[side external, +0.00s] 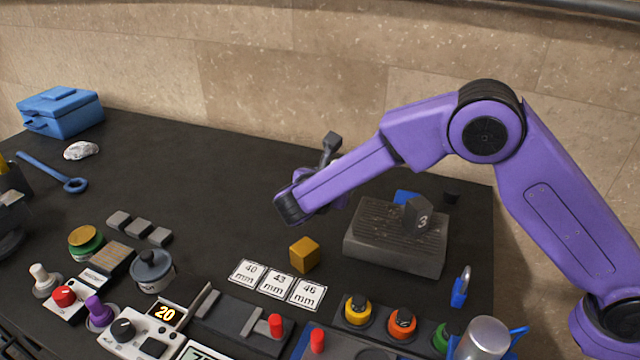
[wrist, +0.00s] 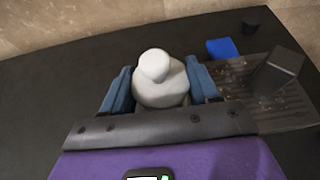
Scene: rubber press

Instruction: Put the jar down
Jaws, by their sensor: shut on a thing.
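In the wrist view my gripper (wrist: 162,78) is shut on a pale grey-white jar (wrist: 160,88). Its blue-grey fingers press on either side of the jar, and a round white knob faces the camera. The jar's base is hidden, so I cannot tell whether it touches the table. In the side view my wrist is over the middle of the black table (side external: 215,185), left of the grooved grey slab (side external: 390,256).
A grey block marked 3 (side external: 424,216) stands on the slab, with a blue block (side external: 405,197) behind. An orange cube (side external: 304,255) and number cards (side external: 277,284) lie in front. A lidded grey pot (side external: 152,272) stands at left. The table's middle left is clear.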

